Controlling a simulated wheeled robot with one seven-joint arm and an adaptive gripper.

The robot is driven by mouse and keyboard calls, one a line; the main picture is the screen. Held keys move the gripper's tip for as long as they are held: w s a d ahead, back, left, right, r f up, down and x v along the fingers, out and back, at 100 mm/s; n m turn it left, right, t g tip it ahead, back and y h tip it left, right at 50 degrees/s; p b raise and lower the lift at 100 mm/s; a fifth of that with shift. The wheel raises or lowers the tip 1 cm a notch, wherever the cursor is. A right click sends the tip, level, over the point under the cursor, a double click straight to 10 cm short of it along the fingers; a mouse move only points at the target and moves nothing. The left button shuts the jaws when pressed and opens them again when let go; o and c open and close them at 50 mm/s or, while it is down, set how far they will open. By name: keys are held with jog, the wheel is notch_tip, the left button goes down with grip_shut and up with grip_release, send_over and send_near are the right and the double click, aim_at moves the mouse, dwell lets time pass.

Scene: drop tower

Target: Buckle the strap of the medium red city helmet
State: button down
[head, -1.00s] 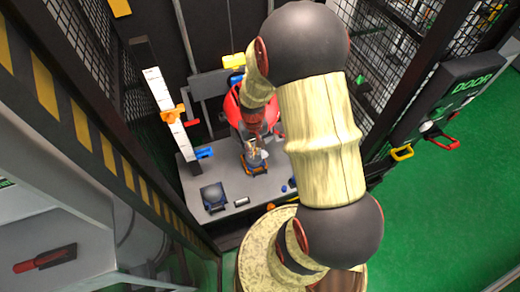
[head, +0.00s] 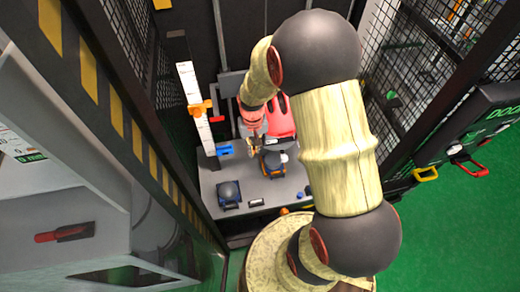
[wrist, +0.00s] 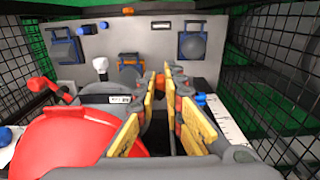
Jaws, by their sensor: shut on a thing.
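The red helmet (head: 282,118) sits at the back of the grey bench, partly hidden by my gripper and arm. In the wrist view its red shell (wrist: 75,140) fills the lower left, with a grey part bearing a white label at its far edge. My gripper (head: 254,148) is just left of the helmet, above the bench. In the wrist view my gripper (wrist: 160,90) has its yellow-padded fingers around a small dark and red piece, apparently the strap's end. The fingers hide most of this piece, and I cannot see whether the buckle is joined.
The grey bench (head: 225,178) holds a blue-and-orange stand (head: 272,163) in front of my gripper and a dark round-topped device (head: 229,193). A white scale post (head: 195,105) with an orange slider stands left. Mesh walls (head: 415,65) flank the bench.

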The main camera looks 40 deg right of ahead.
jog(key=shift+w+d+r+p, duration=0.9)
jog(key=shift+w+r+p, duration=0.2)
jog(key=shift+w+r, duration=0.9)
jog(key=shift+w+d+r+p, duration=0.9)
jog(key=shift+w+r+p, duration=0.2)
jog(key=shift+w+r, duration=0.9)
jog(key=shift+w+d+r+p, duration=1)
jog(key=shift+w+r, duration=0.75)
jog(key=shift+w, duration=0.4)
jog(key=shift+f+b, duration=0.4)
jog(key=shift+f, duration=0.5)
jog(key=shift+f+b, duration=0.3)
jog(key=shift+f, duration=0.35)
jog(key=shift+f+b, duration=0.6)
jog(key=shift+f, duration=0.45)
jog(key=shift+f, duration=0.2)
jog(key=c, duration=1.8)
grip_release()
